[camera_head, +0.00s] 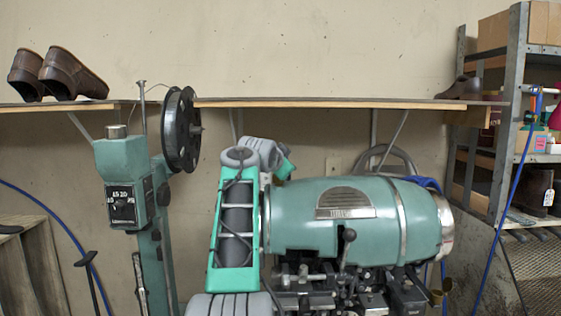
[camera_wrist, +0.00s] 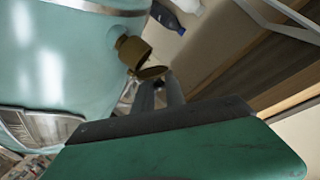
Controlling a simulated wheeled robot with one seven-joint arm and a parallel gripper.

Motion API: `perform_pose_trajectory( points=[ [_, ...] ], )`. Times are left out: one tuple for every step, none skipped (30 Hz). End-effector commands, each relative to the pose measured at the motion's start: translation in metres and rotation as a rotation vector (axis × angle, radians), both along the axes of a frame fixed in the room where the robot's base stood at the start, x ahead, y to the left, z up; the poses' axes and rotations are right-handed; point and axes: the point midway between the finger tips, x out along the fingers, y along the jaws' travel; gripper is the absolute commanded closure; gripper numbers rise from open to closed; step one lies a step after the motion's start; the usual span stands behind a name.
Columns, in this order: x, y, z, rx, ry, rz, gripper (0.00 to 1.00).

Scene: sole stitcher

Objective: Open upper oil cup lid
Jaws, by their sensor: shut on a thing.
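In the wrist view a brass oil cup (camera_wrist: 132,50) sticks out from the teal body of the stitcher (camera_wrist: 50,60). Its round brass lid (camera_wrist: 152,72) stands tilted away from the cup's mouth, joined near one edge. My gripper (camera_wrist: 160,80) has its two grey fingers at the lid, shut on it with a narrow gap between them. The fingertips are partly hidden behind the lid. In the head view the stitcher (camera_head: 320,225) hides my gripper and this cup; my arm reaches behind it.
Brass cups (camera_head: 440,292) show low at the stitcher's right end. A metal shelf (camera_head: 507,130) with boxes and shoes stands at right. A wall shelf (camera_head: 300,102) runs behind. A teal post with a dial (camera_head: 122,200) and black reel (camera_head: 181,130) stands at left.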

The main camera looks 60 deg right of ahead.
Motion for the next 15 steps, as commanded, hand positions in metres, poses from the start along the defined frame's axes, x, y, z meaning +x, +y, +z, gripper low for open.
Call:
perform_pose_trajectory(
  points=[
    [-0.004, -0.001, 0.004, 0.017, -0.040, -0.004, 1.00],
    [-0.005, -0.002, 0.004, 0.028, -0.065, -0.005, 1.00],
    [-0.006, -0.002, 0.004, 0.046, -0.098, -0.003, 1.00],
    [-0.007, -0.003, 0.005, 0.058, -0.124, -0.004, 1.00],
    [-0.008, -0.003, 0.005, 0.071, -0.149, -0.004, 1.00],
    [-0.010, -0.004, 0.005, 0.089, -0.183, -0.004, 1.00],
    [-0.010, -0.004, 0.004, 0.100, -0.209, -0.003, 1.00],
    [-0.011, -0.005, 0.004, 0.115, -0.233, -0.004, 1.00],
    [-0.013, -0.006, 0.004, 0.131, -0.267, -0.004, 1.00],
    [-0.013, -0.006, 0.004, 0.145, -0.292, -0.003, 1.00],
    [-0.014, -0.007, 0.003, 0.159, -0.317, -0.004, 1.00],
    [-0.015, -0.007, 0.003, 0.176, -0.351, -0.003, 1.00],
    [-0.016, -0.008, 0.002, 0.188, -0.376, -0.003, 1.00],
    [-0.017, -0.008, 0.002, 0.201, -0.401, -0.004, 1.00],
    [-0.018, -0.009, 0.001, 0.218, -0.435, -0.003, 1.00]
  ],
)
